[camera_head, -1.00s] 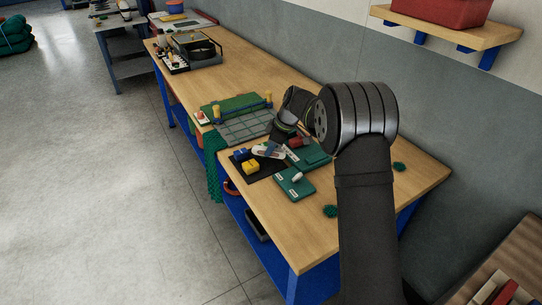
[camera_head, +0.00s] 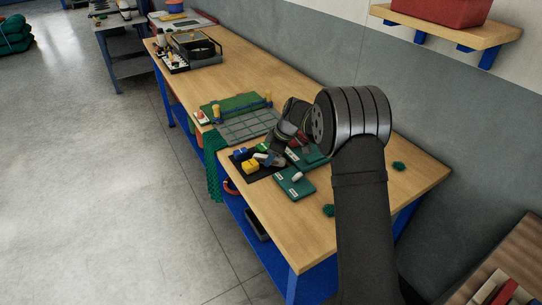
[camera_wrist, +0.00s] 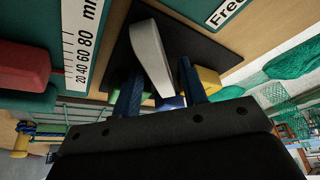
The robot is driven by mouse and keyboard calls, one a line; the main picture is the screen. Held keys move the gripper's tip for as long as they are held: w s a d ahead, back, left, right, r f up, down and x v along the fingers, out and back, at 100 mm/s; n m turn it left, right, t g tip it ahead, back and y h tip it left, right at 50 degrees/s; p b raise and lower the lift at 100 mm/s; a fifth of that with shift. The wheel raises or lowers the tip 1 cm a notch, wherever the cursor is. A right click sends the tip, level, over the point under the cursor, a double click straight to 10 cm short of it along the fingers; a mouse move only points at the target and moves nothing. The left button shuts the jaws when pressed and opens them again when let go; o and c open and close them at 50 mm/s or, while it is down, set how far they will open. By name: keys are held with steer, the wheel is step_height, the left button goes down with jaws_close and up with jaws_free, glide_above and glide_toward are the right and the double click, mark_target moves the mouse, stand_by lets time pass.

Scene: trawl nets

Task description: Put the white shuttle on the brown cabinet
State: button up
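The white shuttle (camera_wrist: 150,52) lies over a black mat (camera_wrist: 205,45) in the wrist view, its near end between my two blue fingers. My gripper (camera_wrist: 160,72) is open around it, with a small gap seen on each side. In the head view my gripper (camera_head: 271,156) is low over the black mat and mostly covers the shuttle. A brown wooden piece of furniture (camera_head: 525,245), seemingly the brown cabinet, is cut off at the bottom right corner.
Yellow and blue blocks (camera_head: 249,166) lie beside the gripper on the mat. Green boards (camera_head: 295,184) and a red piece (camera_wrist: 22,65) are close by. Coloured strips (camera_head: 497,290) lie on the brown furniture. The workbench's front end (camera_head: 300,235) is clear.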

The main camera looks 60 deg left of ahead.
steer(key=v, duration=1.1)
steer(key=shift+r, duration=0.35)
steer(key=shift+c, duration=0.2)
steer(key=shift+w+d+r, duration=0.15)
steer(key=shift+r, duration=0.1)
steer(key=shift+c, duration=0.9)
steer(key=t+h, duration=0.3)
glide_toward(282, 159)
step_height(282, 159, down, 9)
steer(key=shift+f, duration=0.25)
jaws_close()
